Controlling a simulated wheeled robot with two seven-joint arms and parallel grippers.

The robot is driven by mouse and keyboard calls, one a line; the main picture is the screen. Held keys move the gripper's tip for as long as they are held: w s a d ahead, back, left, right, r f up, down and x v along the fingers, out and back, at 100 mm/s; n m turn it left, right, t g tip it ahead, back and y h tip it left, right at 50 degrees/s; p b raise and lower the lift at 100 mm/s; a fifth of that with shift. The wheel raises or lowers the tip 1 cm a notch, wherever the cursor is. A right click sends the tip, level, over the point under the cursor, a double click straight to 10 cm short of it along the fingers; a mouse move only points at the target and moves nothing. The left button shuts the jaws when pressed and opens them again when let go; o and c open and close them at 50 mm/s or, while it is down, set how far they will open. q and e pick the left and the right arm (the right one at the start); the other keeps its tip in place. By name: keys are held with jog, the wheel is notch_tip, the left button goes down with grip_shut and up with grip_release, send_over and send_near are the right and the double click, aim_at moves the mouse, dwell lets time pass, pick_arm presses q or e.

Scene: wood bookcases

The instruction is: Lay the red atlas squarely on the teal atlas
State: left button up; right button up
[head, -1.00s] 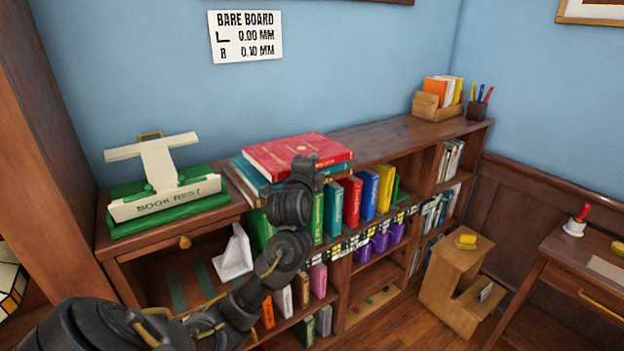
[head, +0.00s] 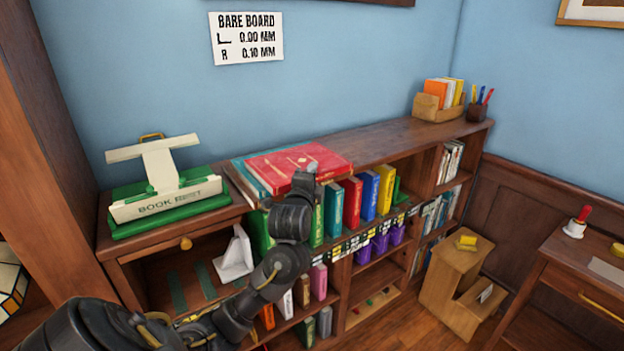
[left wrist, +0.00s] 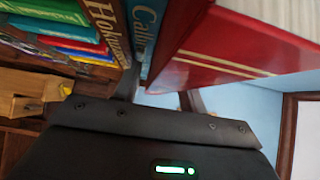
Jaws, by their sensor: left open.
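The red atlas (head: 285,160) lies flat on top of the bookcase, over the teal atlas (head: 249,178). A strip of teal shows along its left side, so the edges do not look lined up. My left gripper (head: 308,172) is at the red atlas's front right; my wrist hides its fingertips in the head view. In the left wrist view the open fingers (left wrist: 157,97) are close to the red atlas (left wrist: 250,45), which fills the upper right. I cannot tell whether they touch it. My right gripper is not in view.
A green book rest (head: 165,205) stands on the left of the bookcase top. The top is clear to the right up to a wooden organiser (head: 438,108) and pen cup (head: 477,111).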

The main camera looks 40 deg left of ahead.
pick_arm(q)
jog(key=shift+s, duration=0.1)
jog(key=p+v, duration=0.2)
jog(key=v, duration=1)
jog(key=shift+p, duration=0.3)
